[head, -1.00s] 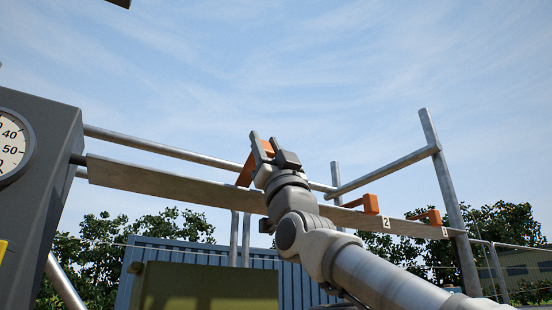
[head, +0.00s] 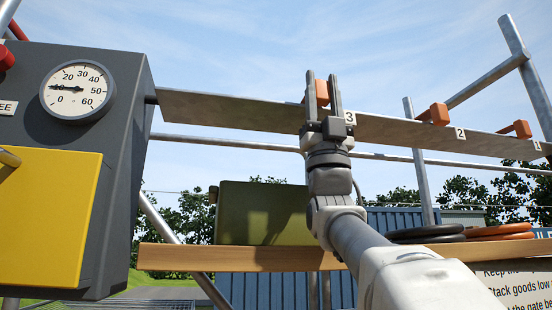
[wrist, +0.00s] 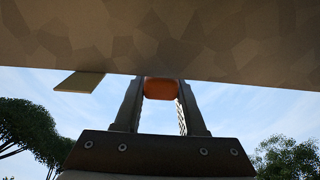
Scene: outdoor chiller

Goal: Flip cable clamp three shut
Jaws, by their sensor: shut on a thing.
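Cable clamp three is an orange clamp (head: 322,92) at the long metal rail (head: 230,110), beside the white label 3 (head: 350,118). My gripper (head: 323,90) points up in front of the rail, its two grey fingers on either side of the clamp's orange end. It is shut on that end. In the wrist view the orange end (wrist: 160,88) sits between the fingertips, just under the rail's edge (wrist: 160,45). The rest of the clamp is mostly hidden, so I cannot tell whether it is fully closed.
Orange clamps two (head: 437,114) and one (head: 521,129) sit farther right on the rail. A grey gauge cabinet (head: 128,150) with a yellow panel (head: 45,215) stands left. A wooden shelf (head: 200,257) with dark and orange coils (head: 500,231) runs below the rail.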

